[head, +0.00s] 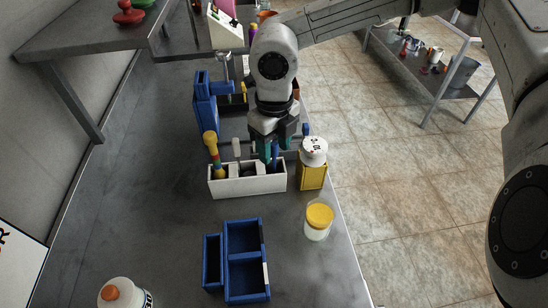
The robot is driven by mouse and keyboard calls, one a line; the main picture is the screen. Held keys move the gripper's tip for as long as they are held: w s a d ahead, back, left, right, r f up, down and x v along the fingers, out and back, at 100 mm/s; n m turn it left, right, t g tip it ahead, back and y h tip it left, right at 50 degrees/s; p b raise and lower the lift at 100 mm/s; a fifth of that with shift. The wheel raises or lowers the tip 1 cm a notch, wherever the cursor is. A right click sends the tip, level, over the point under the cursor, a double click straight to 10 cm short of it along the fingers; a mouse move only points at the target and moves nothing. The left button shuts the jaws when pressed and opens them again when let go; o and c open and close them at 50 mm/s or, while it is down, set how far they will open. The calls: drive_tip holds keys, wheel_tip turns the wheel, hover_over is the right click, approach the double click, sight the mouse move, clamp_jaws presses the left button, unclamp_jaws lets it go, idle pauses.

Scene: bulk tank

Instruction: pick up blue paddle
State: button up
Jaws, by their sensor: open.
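My gripper (274,148) points down over the right part of a white open box (262,185) on the grey bench. Its green-padded fingers are apart. A narrow blue piece (275,155), possibly the blue paddle, shows upright between or just behind the fingers. I cannot tell whether they touch it, and its lower part is hidden in the box. A yellow-topped tool with coloured bands (212,150) and a pale handle (236,150) also stand in the box. Another small blue upright piece (305,130) shows right of the gripper.
A yellow holder with a white-capped bottle (314,150) stands close right of the box. A tall blue rack (205,108) stands behind. The bench's left side is mostly clear.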

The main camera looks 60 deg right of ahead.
clamp_jaws()
idle(0.3)
